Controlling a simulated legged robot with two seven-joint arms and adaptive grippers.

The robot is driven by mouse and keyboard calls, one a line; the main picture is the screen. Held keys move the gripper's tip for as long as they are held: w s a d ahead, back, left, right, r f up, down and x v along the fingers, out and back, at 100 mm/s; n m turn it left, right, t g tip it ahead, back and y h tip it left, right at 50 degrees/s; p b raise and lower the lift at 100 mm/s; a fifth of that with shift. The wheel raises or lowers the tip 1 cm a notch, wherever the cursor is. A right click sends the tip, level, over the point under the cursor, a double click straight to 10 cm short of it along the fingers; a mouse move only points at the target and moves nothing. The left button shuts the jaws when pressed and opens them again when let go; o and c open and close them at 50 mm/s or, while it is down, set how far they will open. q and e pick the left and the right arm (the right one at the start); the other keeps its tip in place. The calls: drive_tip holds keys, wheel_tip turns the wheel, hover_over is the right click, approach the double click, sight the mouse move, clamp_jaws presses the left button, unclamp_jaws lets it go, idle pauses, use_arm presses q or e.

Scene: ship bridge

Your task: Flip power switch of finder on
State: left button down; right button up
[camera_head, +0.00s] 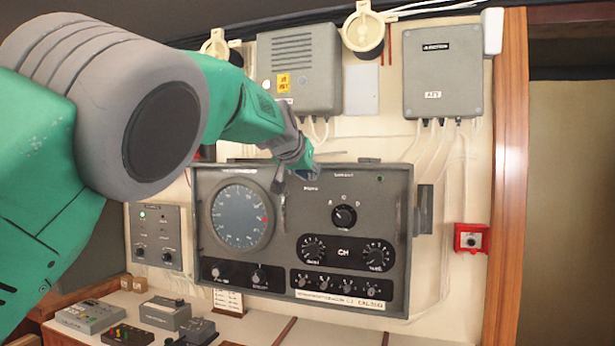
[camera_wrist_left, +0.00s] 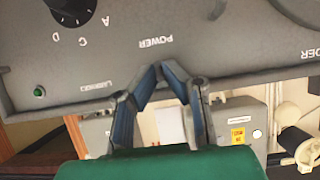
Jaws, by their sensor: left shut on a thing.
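The finder (camera_head: 290,262) is a grey wall unit with a round blue dial on its left and several knobs. Its panel also fills the top of the left wrist view, upside down. The POWER label (camera_wrist_left: 156,42) is on the panel's upper part. My left gripper (camera_head: 307,174) is at the upper panel, just above that label. Its fingers converge to a near point beside the label in the left wrist view (camera_wrist_left: 160,68). They are shut on the power switch, which the fingertips hide. My right gripper is not in view.
A small green lamp (camera_wrist_left: 39,91) is on the panel near the gripper. Grey boxes (camera_head: 443,71) hang above the finder, with cables below them. A red switch box (camera_head: 470,238) is on the wall at right. Small devices (camera_head: 90,314) stand on the desk at lower left.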

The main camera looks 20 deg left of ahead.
use_arm(q)
drive_tip(key=shift+r, duration=0.3)
drive_tip(key=c, duration=1.7)
unclamp_jaws()
drive_tip(key=shift+w+f, duration=0.15)
drive_tip(key=shift+f, duration=0.05)
drive_tip(key=v, duration=1.1)
drive_tip(key=shift+s+r, duration=0.15)
drive_tip(key=shift+s, duration=0.2)
